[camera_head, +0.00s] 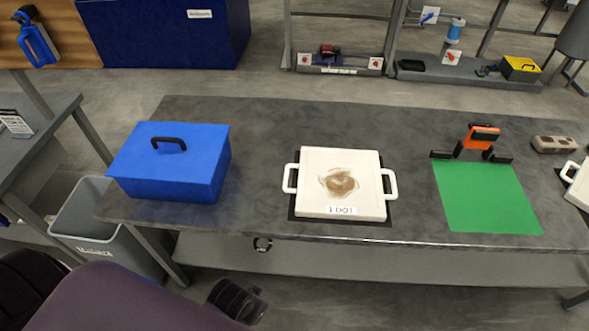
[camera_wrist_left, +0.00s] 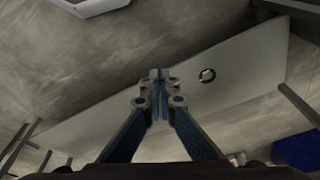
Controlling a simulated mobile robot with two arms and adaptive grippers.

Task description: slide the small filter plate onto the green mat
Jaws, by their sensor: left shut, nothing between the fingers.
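A white square filter plate (camera_head: 343,203) with two side handles, a brown smear and a printed label lies on a black mat (camera_head: 300,215) mid-table. A second white handled plate (camera_head: 578,186) is cut off by the right edge, so I cannot compare their sizes. The green mat (camera_head: 488,198) lies flat and bare, right of the middle plate and apart from it. My left gripper (camera_wrist_left: 160,76) is shut and empty in the left wrist view, with a long grey surface behind it and no plate near. My right gripper is not in view.
A blue box (camera_head: 170,172) with a black handle stands on the table's left end. An orange and black device (camera_head: 482,138) stands at the green mat's back edge, with a brown block (camera_head: 555,144) to its right. A grey bin (camera_head: 82,222) stands on the floor. Tabletop between plate and green mat is clear.

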